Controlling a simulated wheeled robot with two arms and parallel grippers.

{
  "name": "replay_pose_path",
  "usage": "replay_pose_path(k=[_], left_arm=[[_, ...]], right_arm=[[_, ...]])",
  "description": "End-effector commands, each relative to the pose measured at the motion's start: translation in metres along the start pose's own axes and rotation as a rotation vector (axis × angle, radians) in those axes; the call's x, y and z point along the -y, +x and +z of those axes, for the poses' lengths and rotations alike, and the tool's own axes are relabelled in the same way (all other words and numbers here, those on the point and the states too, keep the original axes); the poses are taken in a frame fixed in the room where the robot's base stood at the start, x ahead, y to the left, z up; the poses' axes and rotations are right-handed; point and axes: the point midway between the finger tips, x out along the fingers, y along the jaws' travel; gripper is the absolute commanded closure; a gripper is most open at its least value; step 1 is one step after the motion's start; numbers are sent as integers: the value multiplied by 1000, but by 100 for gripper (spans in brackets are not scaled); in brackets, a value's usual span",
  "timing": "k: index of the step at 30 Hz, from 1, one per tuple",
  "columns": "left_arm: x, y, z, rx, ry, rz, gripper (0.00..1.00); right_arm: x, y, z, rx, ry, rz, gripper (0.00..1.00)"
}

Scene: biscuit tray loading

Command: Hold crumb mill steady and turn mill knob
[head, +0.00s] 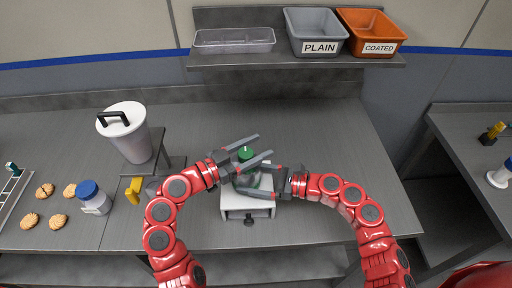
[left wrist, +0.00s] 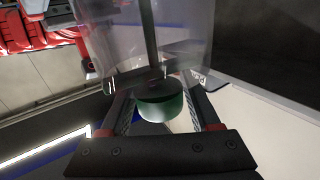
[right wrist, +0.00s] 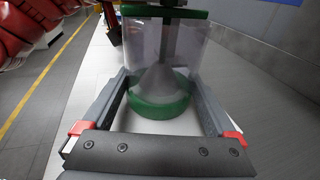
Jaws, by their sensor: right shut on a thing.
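The crumb mill has a white base (head: 230,207) with a front drawer, a clear hopper (right wrist: 165,45) and green parts. It stands on the table in front of me. In the right wrist view its green collar (right wrist: 160,100) sits between the fingers of my right gripper (right wrist: 160,78), which is shut on the mill body from the right. The green mill knob (head: 245,153) is on top. My left gripper (head: 263,146) is open at the knob, one finger on each side. In the left wrist view gaps show beside the knob (left wrist: 162,110). The arms partly hide the hopper in the head view.
A white lidded canister (head: 130,135) stands on a grey stand to the left, near a blue-capped jar (head: 93,198) and several biscuits (head: 45,191). The plain bin (head: 316,42), coated bin (head: 372,38) and clear tray (head: 234,41) are on the shelf. The table right of the mill is clear.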

Motion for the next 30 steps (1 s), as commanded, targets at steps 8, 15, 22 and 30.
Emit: replay_pose_path(k=[8, 15, 22, 30], left_arm=[[0, 0, 0, 0, 0, 0, 89], [1, 0, 0, 1, -2, 23, 100], [-3, 0, 1, -3, -7, 190, 100], [-7, -2, 0, -6, -4, 273, 100]], right_arm=[[0, 0, 0, 0, 0, 0, 39], [0, 0, 0, 0, 0, 0, 39], [0, 0, 0, 1, 0, 1, 39], [0, 0, 0, 1, 0, 1, 39]])
